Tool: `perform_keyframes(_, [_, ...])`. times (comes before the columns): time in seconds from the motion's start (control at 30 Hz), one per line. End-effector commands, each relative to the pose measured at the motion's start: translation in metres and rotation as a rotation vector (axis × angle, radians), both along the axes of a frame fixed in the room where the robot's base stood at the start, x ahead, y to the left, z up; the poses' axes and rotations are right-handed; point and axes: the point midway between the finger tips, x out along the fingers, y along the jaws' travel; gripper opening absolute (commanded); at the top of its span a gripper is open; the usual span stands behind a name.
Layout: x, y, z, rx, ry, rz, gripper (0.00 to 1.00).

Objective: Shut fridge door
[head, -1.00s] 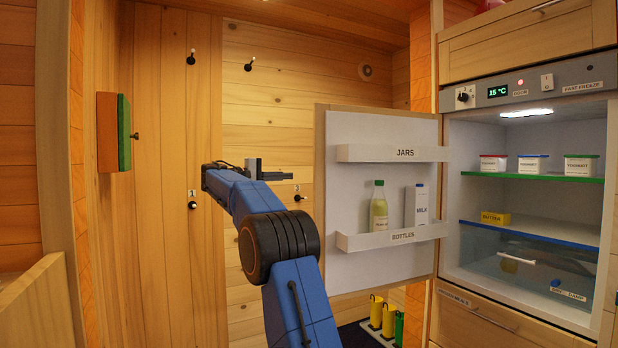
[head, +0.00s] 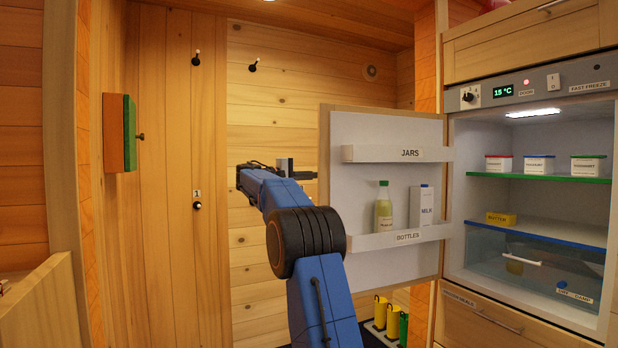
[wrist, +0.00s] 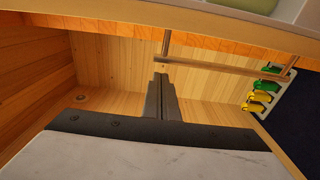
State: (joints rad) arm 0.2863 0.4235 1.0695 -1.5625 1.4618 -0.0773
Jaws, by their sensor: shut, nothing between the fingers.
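The fridge door (head: 350,240) stands wide open, its white inner side with two racks facing me. The fridge (head: 540,130) is lit inside. My gripper (head: 312,175) is shut and empty, just left of the door's free edge in the head view. In the wrist view, my closed fingers (wrist: 161,84) point toward a bar handle (wrist: 215,67) beside a wooden edge. They look close to the handle; I cannot tell whether they touch it. The door's outer face is hidden in the head view.
A wooden drawer (head: 490,318) is under the fridge. Wooden walls close the left and back.

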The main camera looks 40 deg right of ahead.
Motion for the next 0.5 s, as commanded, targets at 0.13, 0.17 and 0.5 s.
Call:
perform_keyframes(0.13, [-0.009,0.006,0.0,0.0,0.001,0.001,0.0])
perform_keyframes(0.17, [-0.011,0.007,0.0,0.0,0.0,0.001,0.0])
perform_keyframes(0.5, [-0.014,0.009,-0.001,0.0,0.001,0.001,0.0])
